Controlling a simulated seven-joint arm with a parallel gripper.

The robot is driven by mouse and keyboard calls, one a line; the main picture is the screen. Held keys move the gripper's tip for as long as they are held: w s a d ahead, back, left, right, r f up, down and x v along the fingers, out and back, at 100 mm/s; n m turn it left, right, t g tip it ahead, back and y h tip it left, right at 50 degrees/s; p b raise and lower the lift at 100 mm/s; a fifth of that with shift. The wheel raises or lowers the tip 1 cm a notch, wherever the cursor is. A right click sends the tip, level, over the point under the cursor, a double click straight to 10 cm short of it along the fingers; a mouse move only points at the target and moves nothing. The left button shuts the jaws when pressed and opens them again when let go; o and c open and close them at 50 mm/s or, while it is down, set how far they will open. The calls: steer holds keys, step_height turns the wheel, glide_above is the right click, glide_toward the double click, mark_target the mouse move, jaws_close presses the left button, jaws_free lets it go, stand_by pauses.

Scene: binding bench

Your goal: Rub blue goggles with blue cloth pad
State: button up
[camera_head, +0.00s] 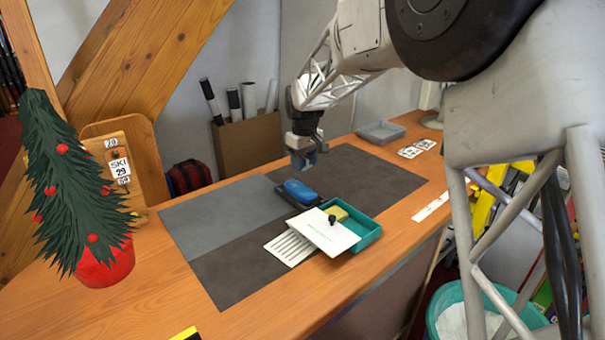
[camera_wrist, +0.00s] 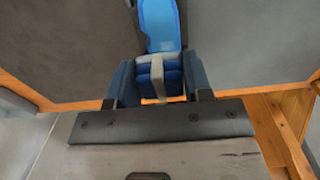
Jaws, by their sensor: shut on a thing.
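The blue goggles (camera_head: 299,190) lie on the mat near the middle of the bench, with dark parts around the blue. In the wrist view the blue goggles (camera_wrist: 160,22) show at the top, cut off by the frame edge. My gripper (camera_head: 303,163) is above and just behind the goggles in the head view. It is shut on the blue cloth pad (camera_wrist: 158,84), which has a grey band and sits between the fingers. The pad appears raised above the bench. The wrist view does not show clearly whether pad and goggles touch.
A teal tray (camera_head: 366,241) with a yellow item stands right of the goggles, partly under a white card (camera_head: 325,231) with a black knob. A grey tray (camera_head: 380,132) and printed cards (camera_head: 412,152) lie farther back. A small Christmas tree (camera_head: 75,190) stands left. The grey mat (camera_head: 215,220) is clear.

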steer(key=shift+w+a+f, duration=0.1)
steer(key=shift+w+a, duration=0.85)
steer(key=shift+w, duration=0.1)
steer(key=shift+f, duration=0.1)
